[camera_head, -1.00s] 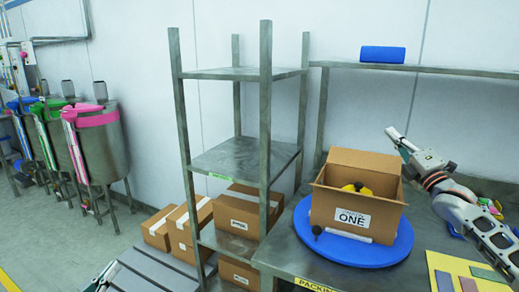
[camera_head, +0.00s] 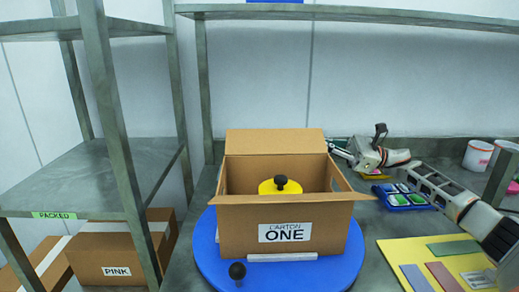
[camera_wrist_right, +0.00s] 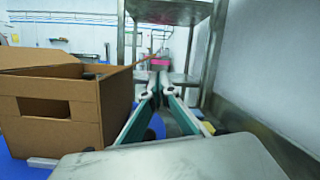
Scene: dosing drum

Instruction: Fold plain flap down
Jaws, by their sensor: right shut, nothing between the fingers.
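The open carton (camera_head: 240,235), labelled CARTON ONE, sits on a round blue turntable (camera_head: 340,262). Its plain back flap (camera_head: 275,142) stands up. A narrow right side flap (camera_head: 340,174) slants outward. Inside is a yellow item (camera_head: 268,188) with a black knob; its lower part is hidden. My right gripper (camera_head: 336,149) is at the carton's back right corner, beside the raised flap; contact cannot be told. In the wrist view its fingers (camera_wrist_right: 156,88) are shut and empty, with the carton (camera_wrist_right: 85,110) to their left. My left gripper is not in view.
A metal shelf (camera_head: 90,170) stands at left, with a carton marked PINK (camera_head: 115,258) below. A rail (camera_head: 400,14) crosses above the bench. A black ball knob (camera_head: 237,271) is at the turntable's front. At right are a blue tray (camera_head: 405,197) and a yellow board (camera_head: 425,255).

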